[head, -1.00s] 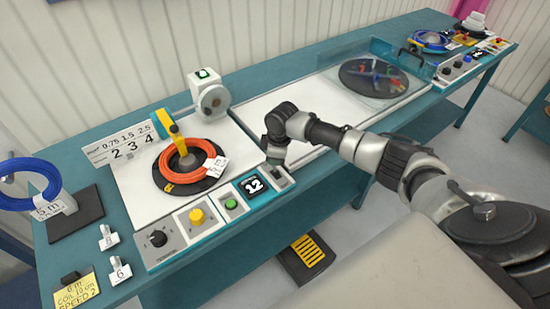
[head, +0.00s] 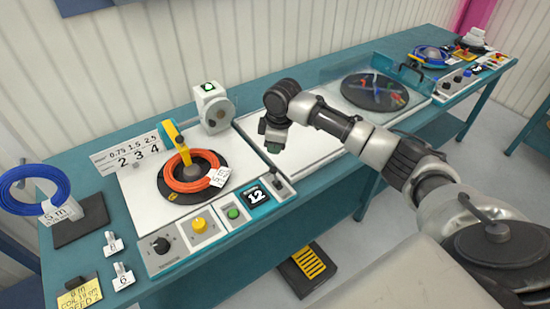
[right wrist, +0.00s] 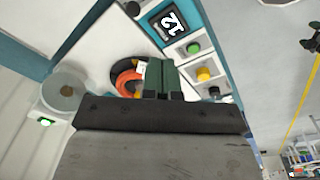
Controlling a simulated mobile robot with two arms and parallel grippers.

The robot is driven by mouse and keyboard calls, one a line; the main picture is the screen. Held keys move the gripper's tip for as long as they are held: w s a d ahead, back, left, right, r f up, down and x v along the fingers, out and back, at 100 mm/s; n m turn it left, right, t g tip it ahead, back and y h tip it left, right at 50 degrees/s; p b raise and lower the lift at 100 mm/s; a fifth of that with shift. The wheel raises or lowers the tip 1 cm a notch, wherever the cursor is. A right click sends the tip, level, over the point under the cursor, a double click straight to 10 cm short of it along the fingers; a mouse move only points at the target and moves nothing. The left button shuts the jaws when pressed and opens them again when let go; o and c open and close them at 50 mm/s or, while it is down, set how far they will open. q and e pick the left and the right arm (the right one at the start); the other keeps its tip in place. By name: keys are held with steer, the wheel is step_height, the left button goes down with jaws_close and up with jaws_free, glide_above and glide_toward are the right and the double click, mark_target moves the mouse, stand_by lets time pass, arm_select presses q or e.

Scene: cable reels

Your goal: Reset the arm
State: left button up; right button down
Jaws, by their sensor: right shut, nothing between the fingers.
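My right gripper (head: 273,146) hangs above the white top of the bench, to the right of the orange cable coil (head: 193,172). It points down, is shut and holds nothing. In the right wrist view its green fingers (right wrist: 163,95) are together, with part of the orange coil (right wrist: 127,82) behind them. The coil lies on a black reel plate, with a white tag on it. My left gripper is in no view.
A control panel with a yellow knob (head: 199,225), a green button (head: 233,213) and a display reading 12 (head: 256,196) runs along the front edge. A blue coil (head: 33,187) hangs at left. A clear guard (head: 372,88) covers a disc at the back right.

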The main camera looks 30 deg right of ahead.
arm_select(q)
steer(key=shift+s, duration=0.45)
